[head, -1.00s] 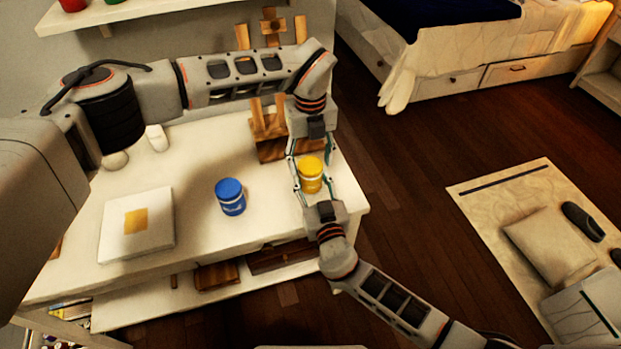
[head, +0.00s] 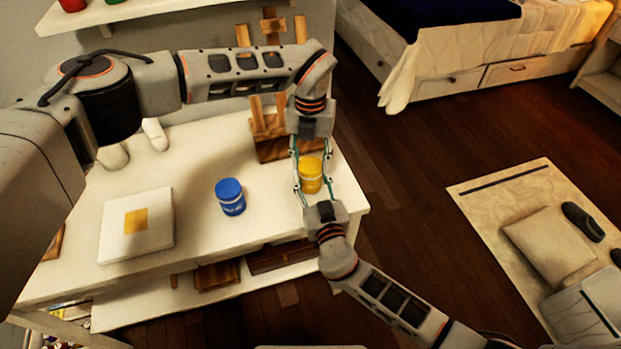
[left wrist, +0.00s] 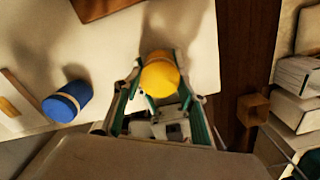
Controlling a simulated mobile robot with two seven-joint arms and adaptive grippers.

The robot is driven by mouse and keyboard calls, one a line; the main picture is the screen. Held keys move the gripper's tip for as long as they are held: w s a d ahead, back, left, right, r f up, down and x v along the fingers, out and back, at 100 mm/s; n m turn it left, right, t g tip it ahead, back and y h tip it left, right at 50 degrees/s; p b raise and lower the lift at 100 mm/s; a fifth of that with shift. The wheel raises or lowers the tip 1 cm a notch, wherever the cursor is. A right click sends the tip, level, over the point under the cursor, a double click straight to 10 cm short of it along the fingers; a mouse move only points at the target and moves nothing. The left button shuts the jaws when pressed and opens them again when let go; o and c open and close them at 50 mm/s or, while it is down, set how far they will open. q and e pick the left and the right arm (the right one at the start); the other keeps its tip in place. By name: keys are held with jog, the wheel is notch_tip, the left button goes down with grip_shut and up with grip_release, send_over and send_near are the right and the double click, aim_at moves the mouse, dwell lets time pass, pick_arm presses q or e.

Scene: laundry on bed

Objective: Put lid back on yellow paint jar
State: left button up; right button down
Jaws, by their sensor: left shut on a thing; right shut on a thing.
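The yellow paint jar (head: 311,183) stands near the right end of the white table, with a pale label band. Its yellow lid (head: 311,166) sits at the jar's top, with no clear gap showing; the lid also shows from above in the left wrist view (left wrist: 160,76). My left gripper (head: 311,163) reaches in from the back and is shut around the lid. My right gripper (head: 313,184) reaches in from the front and is shut around the jar's body. The fingers overlap closely, so exact contact and seating are hard to see.
A blue paint jar (head: 230,197) stands to the left. A white canvas with a yellow square (head: 112,243) lies further left. A wooden easel (head: 279,148) is just behind the yellow jar. The table's right edge is close by.

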pick_arm(q)
jog(key=m, duration=0.3)
jog(key=shift+m, duration=0.4)
jog(key=m, duration=0.4)
jog(key=shift+m, duration=0.3)
jog(key=o, duration=1.2)
jog(key=shift+r, duration=2.25)
jog(key=shift+c, duration=0.2)
